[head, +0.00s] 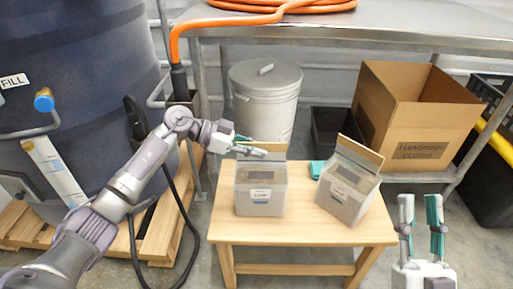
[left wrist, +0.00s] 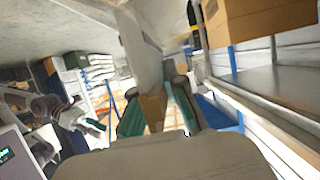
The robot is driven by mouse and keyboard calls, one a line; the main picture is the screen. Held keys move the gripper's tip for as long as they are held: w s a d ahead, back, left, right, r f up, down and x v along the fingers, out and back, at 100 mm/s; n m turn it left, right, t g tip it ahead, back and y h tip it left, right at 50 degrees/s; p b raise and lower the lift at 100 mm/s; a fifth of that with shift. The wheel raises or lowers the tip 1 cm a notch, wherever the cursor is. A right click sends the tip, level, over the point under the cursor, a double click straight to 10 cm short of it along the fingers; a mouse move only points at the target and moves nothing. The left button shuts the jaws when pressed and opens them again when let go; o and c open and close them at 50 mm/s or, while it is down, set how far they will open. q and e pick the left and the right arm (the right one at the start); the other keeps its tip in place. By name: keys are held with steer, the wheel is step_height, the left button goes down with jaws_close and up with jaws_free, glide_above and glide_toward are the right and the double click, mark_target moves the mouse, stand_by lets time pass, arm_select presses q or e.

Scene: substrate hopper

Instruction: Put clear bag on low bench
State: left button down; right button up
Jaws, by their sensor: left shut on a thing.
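Two clear bags with brown top flaps and dark labels are on the low wooden bench (head: 300,228). The left clear bag (head: 261,190) stands upright; the right clear bag (head: 346,187) is tilted. My left gripper (head: 258,149) is at the brown top of the left bag, shut on it. In the left wrist view my left gripper (left wrist: 158,112) has its teal fingers on both sides of a brown strip, with pale clear film beyond. Whether the left bag's bottom bears on the bench is hard to tell. My right gripper (head: 421,212) is open and empty, right of the bench.
A small teal item (head: 317,169) lies between the bags. Behind are a lidded grey bin (head: 265,100), a cardboard box (head: 410,115) and a steel table (head: 420,32) with an orange hose (head: 290,8). A dark tank (head: 75,80) stands at left. The bench's front strip is clear.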

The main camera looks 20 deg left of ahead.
arm_select(q)
steer(key=shift+r, duration=0.2)
steer(key=c, duration=1.6)
jaws_free()
steer(key=shift+f, duration=0.25)
steer(key=o, duration=0.4)
